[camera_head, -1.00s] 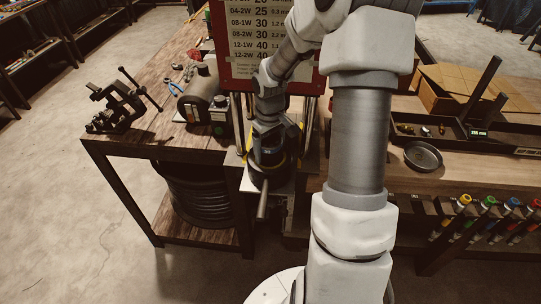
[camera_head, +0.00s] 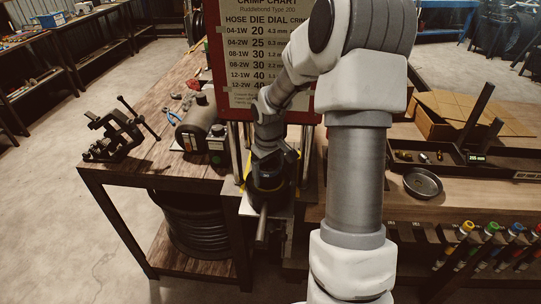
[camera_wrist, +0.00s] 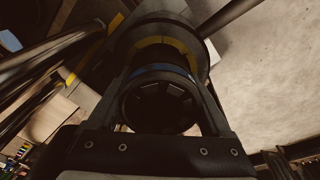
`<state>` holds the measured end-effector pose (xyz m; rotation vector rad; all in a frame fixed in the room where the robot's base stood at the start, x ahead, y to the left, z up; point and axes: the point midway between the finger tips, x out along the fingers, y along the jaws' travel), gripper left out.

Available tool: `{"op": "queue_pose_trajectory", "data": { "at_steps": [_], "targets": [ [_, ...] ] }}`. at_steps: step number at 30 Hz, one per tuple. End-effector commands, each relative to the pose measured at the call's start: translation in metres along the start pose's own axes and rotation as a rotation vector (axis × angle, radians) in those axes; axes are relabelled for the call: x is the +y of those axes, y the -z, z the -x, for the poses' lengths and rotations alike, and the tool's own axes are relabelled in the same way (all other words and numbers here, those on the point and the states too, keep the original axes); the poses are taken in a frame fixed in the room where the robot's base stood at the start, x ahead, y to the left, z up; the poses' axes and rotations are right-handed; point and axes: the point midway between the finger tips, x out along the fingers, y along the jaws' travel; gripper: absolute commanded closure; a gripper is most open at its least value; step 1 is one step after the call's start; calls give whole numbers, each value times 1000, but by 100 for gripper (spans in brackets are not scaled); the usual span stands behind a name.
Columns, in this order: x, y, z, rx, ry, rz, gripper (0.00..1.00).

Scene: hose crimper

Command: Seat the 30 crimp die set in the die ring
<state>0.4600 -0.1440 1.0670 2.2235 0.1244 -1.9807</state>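The die set (camera_wrist: 160,103) is a dark, segmented cylinder with a blue band, in the middle of the wrist view. My gripper (camera_wrist: 163,76) has one finger on each side of it, seemingly in contact. Beyond it is the dark round die ring (camera_wrist: 203,58), with a yellow band showing along its far inner side. The die set overlaps the ring's opening; its depth in the ring is hidden. In the head view my gripper (camera_head: 268,164) points down over the dark ring (camera_head: 272,200), and the die set cannot be made out there.
Metal posts (camera_head: 306,155) of the press stand close beside my gripper, under the red-framed crimp chart (camera_head: 262,55). A vise (camera_head: 120,135) and a dark cylindrical machine (camera_head: 200,130) are on the left bench. A round dish (camera_head: 422,183) and tray (camera_head: 455,160) are at right.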

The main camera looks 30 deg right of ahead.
Motion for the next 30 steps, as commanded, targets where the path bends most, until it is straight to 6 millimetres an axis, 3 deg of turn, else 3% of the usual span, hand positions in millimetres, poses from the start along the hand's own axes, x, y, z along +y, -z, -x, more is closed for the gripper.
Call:
{"op": "queue_pose_trajectory", "data": {
  "at_steps": [1, 5, 21, 30],
  "targets": [
    [-30, -39, -36, -96, 65, 19, 0],
    [-28, -37, -15, -87, 59, 18, 0],
    [-8, -19, 121, -12, 10, 4, 0],
    [-3, -13, 172, 12, -3, 1, 0]
  ]
}}
